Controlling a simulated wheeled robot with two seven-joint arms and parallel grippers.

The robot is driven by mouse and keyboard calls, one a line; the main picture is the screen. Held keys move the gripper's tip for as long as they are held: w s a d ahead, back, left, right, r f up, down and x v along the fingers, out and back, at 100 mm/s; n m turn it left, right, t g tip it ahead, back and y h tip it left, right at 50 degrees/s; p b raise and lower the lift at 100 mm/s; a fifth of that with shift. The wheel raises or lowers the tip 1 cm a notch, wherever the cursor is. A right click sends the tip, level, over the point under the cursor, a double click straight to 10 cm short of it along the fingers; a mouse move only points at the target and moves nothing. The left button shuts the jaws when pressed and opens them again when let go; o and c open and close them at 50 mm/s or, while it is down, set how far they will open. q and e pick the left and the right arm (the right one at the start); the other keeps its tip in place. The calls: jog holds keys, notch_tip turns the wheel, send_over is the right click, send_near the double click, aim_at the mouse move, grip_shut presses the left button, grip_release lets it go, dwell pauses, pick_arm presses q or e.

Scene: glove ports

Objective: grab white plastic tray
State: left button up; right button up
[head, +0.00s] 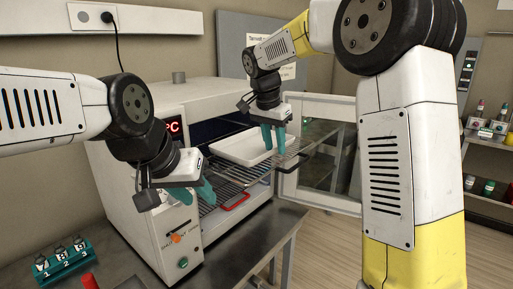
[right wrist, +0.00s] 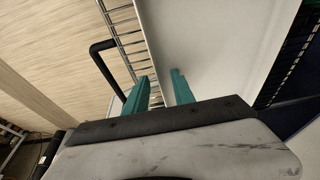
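The white plastic tray (head: 240,149) lies on a wire rack (head: 292,156) pulled partly out of the open oven. My right gripper (head: 273,137) points down at the tray's right end. In the right wrist view, its teal fingers (right wrist: 161,92) stand apart across the tray's rim, one outside it and one over the inside of the white tray (right wrist: 205,50). I cannot tell whether they touch the rim. My left gripper (head: 203,193) is in front of the oven, left of the tray and apart from it; its fingers overlap, so its opening is unclear.
The white oven (head: 135,190) stands on a dark metal table (head: 255,250), its glass door (head: 325,150) swung open to the right. A red handle (head: 236,202) shows on the lower rack. A teal holder with vials (head: 63,262) is at the front left. Shelves (head: 487,145) stand far right.

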jog(key=shift+c, duration=0.2)
grip_shut()
dwell(1.2)
